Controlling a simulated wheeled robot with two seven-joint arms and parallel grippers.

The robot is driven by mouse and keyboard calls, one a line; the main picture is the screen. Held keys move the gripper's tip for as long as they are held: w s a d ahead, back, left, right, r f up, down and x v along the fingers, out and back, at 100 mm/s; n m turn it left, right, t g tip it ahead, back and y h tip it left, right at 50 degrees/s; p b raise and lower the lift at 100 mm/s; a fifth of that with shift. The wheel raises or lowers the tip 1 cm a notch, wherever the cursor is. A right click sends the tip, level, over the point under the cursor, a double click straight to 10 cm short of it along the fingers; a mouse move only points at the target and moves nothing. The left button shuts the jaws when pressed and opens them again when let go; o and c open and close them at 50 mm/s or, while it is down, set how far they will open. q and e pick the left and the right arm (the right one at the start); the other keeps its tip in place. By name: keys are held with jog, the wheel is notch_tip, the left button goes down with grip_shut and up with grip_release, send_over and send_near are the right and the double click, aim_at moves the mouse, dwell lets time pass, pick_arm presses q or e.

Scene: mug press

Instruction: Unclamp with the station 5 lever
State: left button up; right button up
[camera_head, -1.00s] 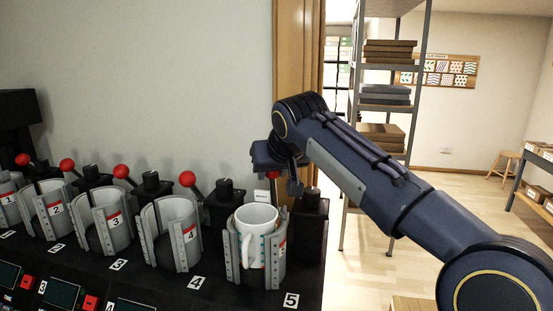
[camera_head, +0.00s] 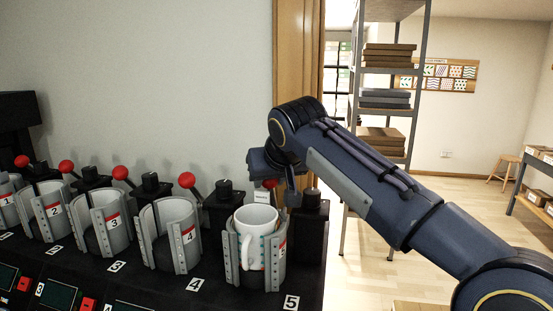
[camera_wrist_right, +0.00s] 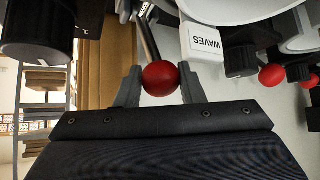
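The station 5 lever ends in a red ball knob (camera_wrist_right: 160,78), seen in the right wrist view between the two fingertips. My right gripper (camera_wrist_right: 161,88) has a finger against each side of the knob and looks shut on it. In the head view my right gripper (camera_head: 275,168) is behind station 5 and hides most of the lever; a bit of red shows under it. A white mug (camera_head: 256,220) stands upright in the grey station 5 clamp (camera_head: 232,262), its handle toward the front. My left gripper is not in view.
Stations to the left have empty grey clamps, such as station 4 (camera_head: 155,235), and red-knobbed levers (camera_head: 187,180). A black post (camera_head: 311,230) stands right of station 5. A shelf rack (camera_head: 420,110) is behind my right arm.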

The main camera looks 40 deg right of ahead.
jog(key=o, duration=0.4)
jog(key=shift+c, duration=0.2)
jog(key=shift+r, duration=0.1)
jog(key=r+p, duration=0.4)
jog(key=s+r+p, duration=0.1)
jog(key=r, duration=0.1)
jog(key=shift+s+a+r+p, duration=0.1)
jog(key=shift+a+r+p, duration=0.15)
jog(key=shift+p, duration=0.15)
jog(key=shift+f, duration=0.1)
